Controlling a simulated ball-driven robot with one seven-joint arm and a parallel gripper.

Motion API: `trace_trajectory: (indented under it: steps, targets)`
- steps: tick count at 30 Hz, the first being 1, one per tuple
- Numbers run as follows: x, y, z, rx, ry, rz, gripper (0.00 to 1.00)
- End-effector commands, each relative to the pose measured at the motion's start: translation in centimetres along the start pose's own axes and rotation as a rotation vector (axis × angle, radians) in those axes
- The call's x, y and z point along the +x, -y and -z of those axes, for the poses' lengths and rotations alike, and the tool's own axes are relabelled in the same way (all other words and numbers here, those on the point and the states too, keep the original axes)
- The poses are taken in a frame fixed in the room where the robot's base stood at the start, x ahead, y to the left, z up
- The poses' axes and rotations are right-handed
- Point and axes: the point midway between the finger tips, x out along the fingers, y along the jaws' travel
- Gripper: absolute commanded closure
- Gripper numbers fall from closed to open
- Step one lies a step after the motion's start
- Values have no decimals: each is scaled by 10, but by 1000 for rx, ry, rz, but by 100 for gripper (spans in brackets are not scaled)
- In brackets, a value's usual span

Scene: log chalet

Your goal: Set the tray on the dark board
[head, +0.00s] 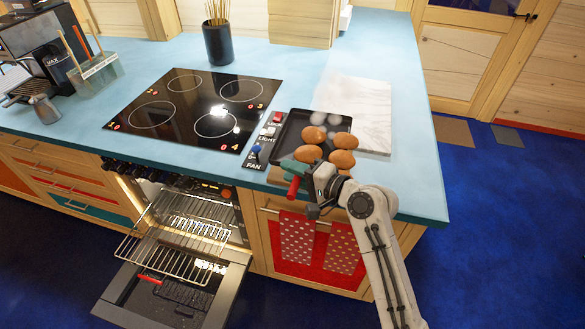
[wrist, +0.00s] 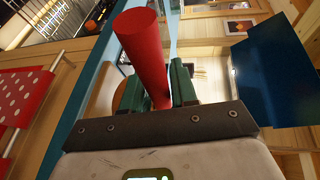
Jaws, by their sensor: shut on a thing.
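The dark, shallow tray (head: 290,128) is at the right part of the blue counter, near its front edge. Several brown round buns (head: 342,159) show over its near right part. My gripper (head: 296,170) is at the tray's near side, shut on a red handle (head: 293,188). The wrist view shows the red handle (wrist: 143,45) between the green finger pads. Its join to the tray is hidden. A brown board (head: 275,176) shows at the tray's near left corner. I cannot tell whether the tray rests on it or hangs just above.
A white marble slab (head: 370,108) lies behind and right of the tray. The black hob (head: 195,108) and a switch panel (head: 263,148) are to the left. The oven door (head: 175,293) hangs open with a wire rack (head: 170,250) pulled out. The counter's far right is clear.

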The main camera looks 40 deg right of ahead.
Motion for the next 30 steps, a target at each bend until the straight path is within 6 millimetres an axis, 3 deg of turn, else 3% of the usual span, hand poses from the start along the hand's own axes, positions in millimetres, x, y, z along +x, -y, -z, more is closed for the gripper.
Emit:
trace_trajectory:
  steps: [10,30]
  targets:
    - [0,4,0,-4,-3,5,100]
    - [13,-61,-2,-4,-2,4,100]
